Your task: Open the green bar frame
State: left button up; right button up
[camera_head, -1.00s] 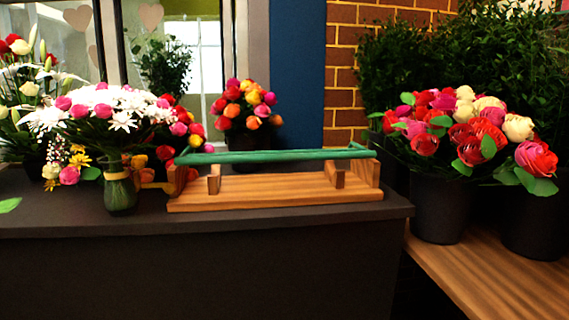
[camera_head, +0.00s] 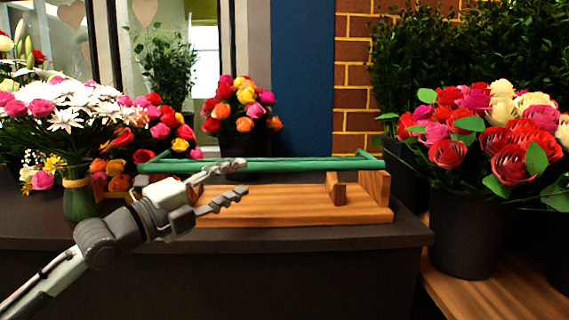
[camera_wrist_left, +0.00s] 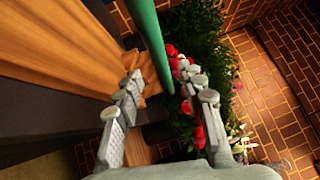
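The green bar frame (camera_head: 300,164) lies level across the top of a wooden stand (camera_head: 300,208), low over its base, with short side arms at both ends. My left gripper (camera_head: 240,180) is open in front of the bar's left half, its upper finger overlapping the bar in the head view. In the left wrist view, the green bar (camera_wrist_left: 148,40) runs down between the two spread fingers of the gripper (camera_wrist_left: 160,78); I cannot tell whether either finger touches it. The stand's left posts are partly hidden behind my left gripper. My right gripper is not in view.
The stand sits on a dark counter (camera_head: 330,238). A green vase (camera_head: 80,203) with white and pink flowers stands left of it, close to my left arm. A flower bunch (camera_head: 240,103) is behind. Dark buckets (camera_head: 462,235) of roses stand on the right.

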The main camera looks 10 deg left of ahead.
aim_at(257, 170)
pick_arm(q)
jog(key=shift+w+d+r, duration=0.1)
jog(key=shift+w, duration=0.2)
jog(key=shift+w+d+r, duration=0.15)
jog(key=shift+w, duration=0.15)
jog(key=p+x, duration=0.2)
jog(key=x, duration=0.4)
jog(key=shift+w+d, duration=0.15)
jog(key=shift+w, duration=0.15)
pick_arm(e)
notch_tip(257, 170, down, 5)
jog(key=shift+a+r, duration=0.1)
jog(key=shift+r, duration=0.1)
pick_arm(q)
jog(key=shift+c, duration=0.6)
grip_shut()
